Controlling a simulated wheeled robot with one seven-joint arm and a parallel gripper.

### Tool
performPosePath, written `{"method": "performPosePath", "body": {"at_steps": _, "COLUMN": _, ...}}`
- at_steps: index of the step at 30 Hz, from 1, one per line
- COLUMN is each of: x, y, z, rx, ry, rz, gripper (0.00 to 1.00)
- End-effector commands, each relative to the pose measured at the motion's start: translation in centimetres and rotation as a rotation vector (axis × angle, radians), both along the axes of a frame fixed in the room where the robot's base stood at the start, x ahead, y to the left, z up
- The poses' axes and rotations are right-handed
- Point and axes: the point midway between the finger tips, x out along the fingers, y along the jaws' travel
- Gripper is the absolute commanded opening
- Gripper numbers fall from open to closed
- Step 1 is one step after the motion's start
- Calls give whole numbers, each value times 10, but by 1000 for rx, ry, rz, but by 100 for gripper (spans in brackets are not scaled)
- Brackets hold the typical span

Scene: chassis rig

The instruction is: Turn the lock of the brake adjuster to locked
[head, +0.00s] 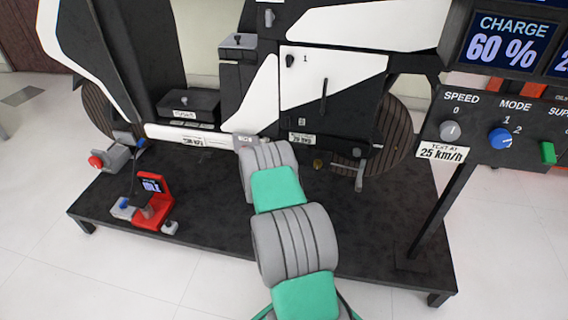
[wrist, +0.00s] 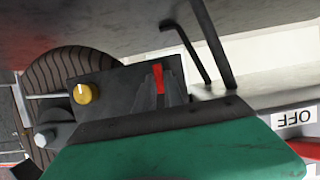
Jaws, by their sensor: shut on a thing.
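In the wrist view, a dark box (wrist: 112,84) carries a yellow knob (wrist: 82,93) with a white mark, and a red lever (wrist: 158,76) stands beside it. My gripper (wrist: 160,92) has its dark fingers shut on the red lever. No label says which of these parts is the lock of the brake adjuster, and its locked or unlocked state cannot be read. In the head view my own arm covers the gripper and this spot.
A ribbed wheel (wrist: 60,75) lies behind the box. A bent black rod (wrist: 205,45) rises close to the right of my fingers. An upside-down OFF label (wrist: 294,119) is at right. In the head view, a red device (head: 152,200) sits on the dark platform (head: 210,225).

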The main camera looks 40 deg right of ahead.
Motion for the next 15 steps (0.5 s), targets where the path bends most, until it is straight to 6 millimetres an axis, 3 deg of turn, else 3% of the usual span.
{"method": "performPosePath", "body": {"at_steps": 5, "x": -1, "y": 0, "z": -2, "rx": 1, "ry": 3, "rz": 1, "gripper": 0}}
{"method": "performPosePath", "body": {"at_steps": 6, "x": -1, "y": 0, "z": -2, "rx": 2, "ry": 3, "rz": 0, "gripper": 13}}
{"method": "performPosePath", "body": {"at_steps": 15, "x": 0, "y": 0, "z": -1, "rx": 1, "ry": 1, "rz": 0, "gripper": 35}}
